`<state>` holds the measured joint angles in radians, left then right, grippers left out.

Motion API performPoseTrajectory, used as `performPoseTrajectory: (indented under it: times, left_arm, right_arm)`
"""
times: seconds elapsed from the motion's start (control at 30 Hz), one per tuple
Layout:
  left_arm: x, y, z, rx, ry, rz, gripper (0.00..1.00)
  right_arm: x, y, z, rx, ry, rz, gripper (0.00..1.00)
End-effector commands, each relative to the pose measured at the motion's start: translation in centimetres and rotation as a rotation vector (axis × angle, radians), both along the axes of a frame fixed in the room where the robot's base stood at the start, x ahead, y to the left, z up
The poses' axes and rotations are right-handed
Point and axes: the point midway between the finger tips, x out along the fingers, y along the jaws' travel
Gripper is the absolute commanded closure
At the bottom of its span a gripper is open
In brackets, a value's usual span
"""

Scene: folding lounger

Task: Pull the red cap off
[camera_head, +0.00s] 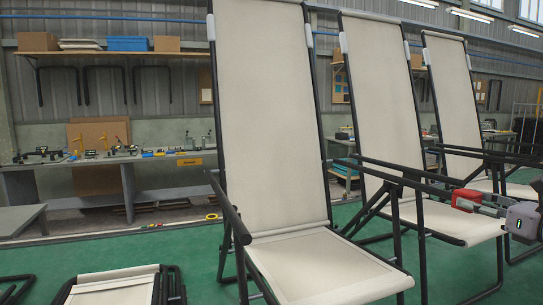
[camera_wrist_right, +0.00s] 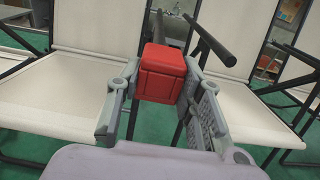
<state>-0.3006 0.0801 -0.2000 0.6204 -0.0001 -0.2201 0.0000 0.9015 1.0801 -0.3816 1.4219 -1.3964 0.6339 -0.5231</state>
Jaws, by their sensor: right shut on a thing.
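The red cap (camera_head: 466,199) is at the right of the head view, by the front end of the black armrest tube (camera_head: 400,177) of the nearest lounger (camera_head: 270,110). It also shows as a red block in the middle of the right wrist view (camera_wrist_right: 162,72). My right gripper (camera_head: 480,203) comes in from the right and is shut on the cap, with one finger on each side of it in the wrist view (camera_wrist_right: 161,84). Whether the cap still sits on the tube end is hidden. My left gripper is not in view.
More cream loungers (camera_head: 375,90) (camera_head: 455,90) stand behind and to the right, with black frames close to my right gripper. A low folded lounger (camera_head: 115,285) lies at the lower left. A workbench (camera_head: 165,158) with tools runs along the back wall. Green floor shows between.

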Motion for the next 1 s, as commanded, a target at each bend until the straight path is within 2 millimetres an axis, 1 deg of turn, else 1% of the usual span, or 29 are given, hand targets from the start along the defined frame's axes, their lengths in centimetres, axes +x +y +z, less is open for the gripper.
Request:
performPoseTrajectory:
  times: [1.0]
  left_arm:
    - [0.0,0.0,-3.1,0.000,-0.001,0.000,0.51]
  right_arm:
    - [-3.8,-1.6,0.1,-0.002,-0.001,0.000,1.00]
